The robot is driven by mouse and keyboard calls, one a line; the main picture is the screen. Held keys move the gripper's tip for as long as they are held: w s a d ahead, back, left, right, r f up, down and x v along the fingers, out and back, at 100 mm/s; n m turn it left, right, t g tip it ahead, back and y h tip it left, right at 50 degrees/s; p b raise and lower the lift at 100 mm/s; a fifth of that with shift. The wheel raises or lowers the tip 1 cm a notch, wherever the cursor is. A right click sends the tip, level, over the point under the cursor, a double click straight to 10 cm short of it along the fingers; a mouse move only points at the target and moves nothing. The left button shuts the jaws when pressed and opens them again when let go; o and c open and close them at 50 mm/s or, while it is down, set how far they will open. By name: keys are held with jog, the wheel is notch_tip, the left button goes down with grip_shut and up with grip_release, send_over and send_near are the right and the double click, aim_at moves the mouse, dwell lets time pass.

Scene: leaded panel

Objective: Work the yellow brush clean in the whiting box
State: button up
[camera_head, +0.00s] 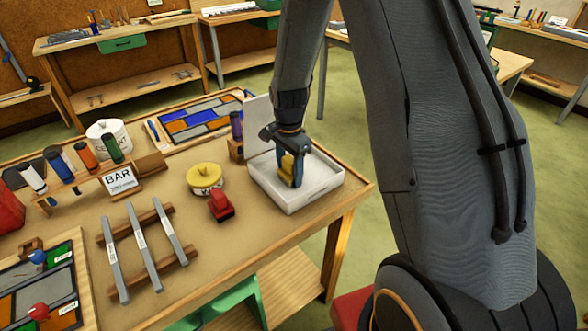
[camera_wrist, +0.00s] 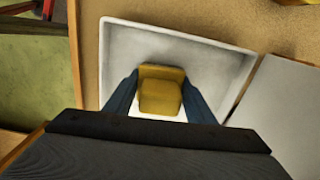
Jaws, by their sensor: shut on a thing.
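The yellow brush (camera_head: 288,165) is held upright between the fingers of my gripper (camera_head: 290,172), over the white whiting box at the table's right end. In the wrist view the yellow brush (camera_wrist: 161,92) sits between the two blue fingers of my gripper (camera_wrist: 160,95). The whiting box (camera_head: 328,183) is a shallow white tray; its pale walls also show in the wrist view (camera_wrist: 225,75). My gripper is shut on the brush, inside the outline of the box. The brush's lower end is hidden, so I cannot tell whether it touches the box floor.
Grey bars (camera_head: 141,254) lie on a wooden rack. The table's right edge is close to the box.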

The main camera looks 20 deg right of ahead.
aim_at(310, 169)
jog(key=shift+s+a, duration=0.2)
jog(key=shift+a, duration=0.3)
jog(key=shift+d, duration=0.1)
jog(key=shift+w+d, duration=0.25)
jog(key=shift+d, duration=0.45)
jog(key=shift+w+d, duration=0.2)
jog(key=shift+d, duration=0.45)
jog(key=shift+w+d, duration=0.25)
jog(key=shift+d, duration=0.45)
jog(key=shift+w+d, duration=0.2)
jog(key=shift+d, duration=0.5)
jog(key=shift+w+d, duration=0.25)
jog(key=shift+d, duration=0.5)
jog(key=shift+w+d, duration=0.25)
jog(key=shift+d, duration=0.45)
